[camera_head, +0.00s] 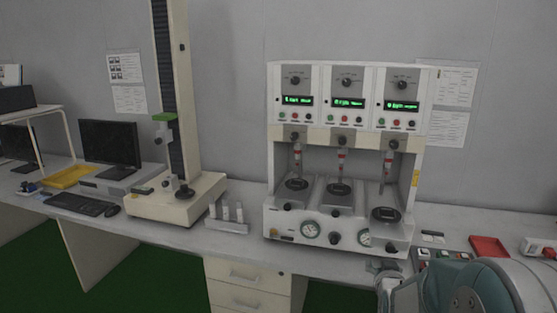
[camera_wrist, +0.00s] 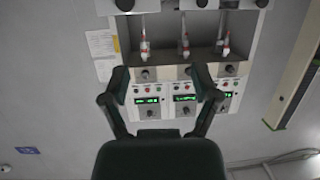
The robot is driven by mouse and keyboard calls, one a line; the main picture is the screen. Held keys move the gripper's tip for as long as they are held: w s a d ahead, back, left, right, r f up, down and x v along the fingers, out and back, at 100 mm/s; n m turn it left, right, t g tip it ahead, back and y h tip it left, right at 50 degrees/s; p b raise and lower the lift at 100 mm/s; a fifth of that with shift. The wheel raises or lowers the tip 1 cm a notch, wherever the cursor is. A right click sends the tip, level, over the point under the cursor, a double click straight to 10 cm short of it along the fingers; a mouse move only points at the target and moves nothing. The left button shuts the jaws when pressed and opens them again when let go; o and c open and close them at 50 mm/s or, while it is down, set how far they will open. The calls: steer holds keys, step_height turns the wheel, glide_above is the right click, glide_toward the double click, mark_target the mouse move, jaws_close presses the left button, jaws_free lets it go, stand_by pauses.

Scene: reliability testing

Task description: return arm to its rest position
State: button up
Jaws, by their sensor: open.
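My gripper (camera_wrist: 159,73) shows in the wrist view with its two dark fingers spread wide apart and nothing between them. Beyond the fingers is the white test machine (camera_wrist: 175,92), which appears upside down there with its green displays low in the picture. In the head view my teal and grey arm (camera_head: 455,288) is folded at the lower right corner, in front of the bench. The gripper's fingers cannot be made out clearly in the head view. The test machine (camera_head: 345,135) stands on the bench behind and to the left of the arm.
The grey bench (camera_head: 235,245) runs across the head view. A tall column tester (camera_head: 175,195) stands left of the machine, beside a small rack of white tubes (camera_head: 227,219). A red tray (camera_head: 489,247) lies near the arm at right. A monitor (camera_head: 109,142) and keyboard (camera_head: 82,204) are farther left.

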steer(key=s+a+r+g+y, duration=0.1)
steer(key=s+a+r+g, duration=0.1)
steer(key=s, duration=0.8)
steer(key=s+a+r+n+g+y, duration=0.1)
steer(key=s+a+r+g, duration=0.2)
steer(key=s, duration=0.7)
steer(key=s+a+r+n+g+y, duration=0.1)
steer(key=s+a+r+g, duration=0.1)
steer(key=s+a, duration=0.4)
steer(key=s+g, duration=0.1)
steer(key=s, duration=0.4)
steer(key=shift+a+r+g, duration=0.15)
steer(key=shift+a+g, duration=0.1)
steer(key=shift+g, duration=0.05)
